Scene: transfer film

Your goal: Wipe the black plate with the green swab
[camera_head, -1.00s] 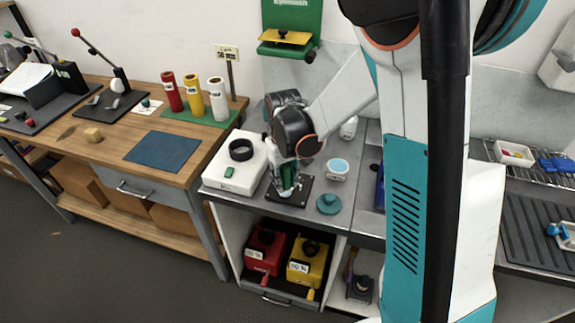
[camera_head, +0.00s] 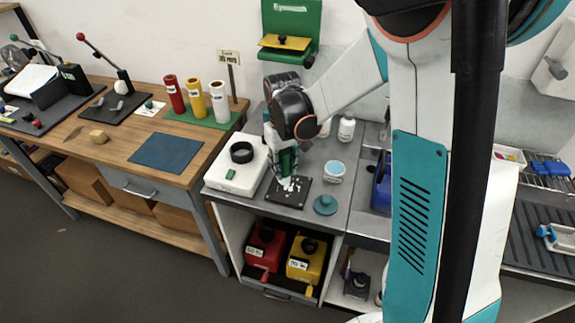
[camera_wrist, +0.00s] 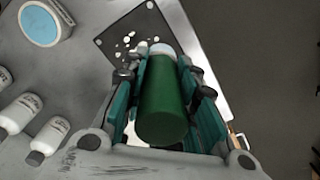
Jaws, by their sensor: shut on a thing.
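The black plate (camera_head: 299,194) lies flat on the grey counter, between the white box and the teal lid. Several small white bits lie on it; they also show on the plate in the wrist view (camera_wrist: 112,42). My gripper (camera_head: 287,170) is shut on the green swab (camera_wrist: 163,103), a thick green cylinder with a pale tip. In the wrist view the tip is over the plate's edge, beside the white bits. I cannot tell whether it touches the plate. My gripper hides part of the plate.
The white box (camera_head: 222,184) with a black ring stands close on the left. A teal lid (camera_head: 325,205) and a white jar with a blue top (camera_head: 333,172) stand on the right. White bottles (camera_head: 346,127) stand behind. The counter's front edge is close to the plate.

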